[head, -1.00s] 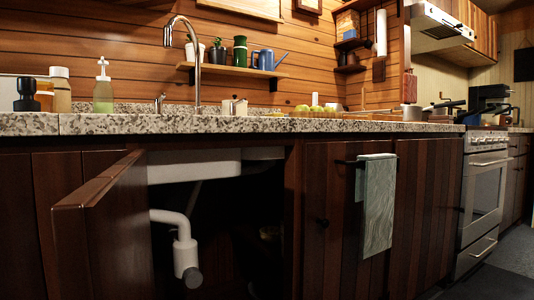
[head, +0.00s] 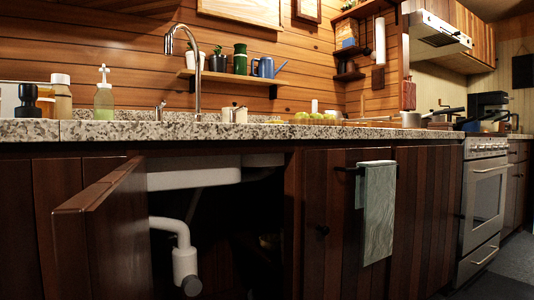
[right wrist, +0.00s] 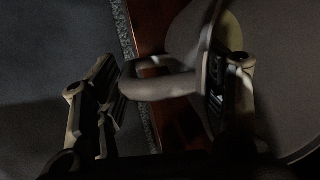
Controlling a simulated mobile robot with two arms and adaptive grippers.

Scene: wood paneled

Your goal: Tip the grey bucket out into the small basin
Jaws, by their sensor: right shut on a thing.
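In the right wrist view a thick grey handle-like loop (right wrist: 160,85) lies between the two fingers of my right gripper (right wrist: 162,88). It joins a large grey rounded body (right wrist: 285,70), which looks like the grey bucket. My right gripper is shut on it; the exact contact is dark and hard to make out. What the bucket holds is not visible. In the head view the white underside of a sink (head: 195,175) shows below the counter, with a smaller white part beside it. I cannot tell whether that is the small basin. Neither gripper shows in the head view.
A cabinet door (head: 100,215) stands open at the left, with a white drain pipe (head: 184,255) behind it. The granite counter (head: 290,131) carries a tall faucet (head: 197,70) and bottles. A towel (head: 378,210) hangs at the front; an oven (head: 482,210) stands right.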

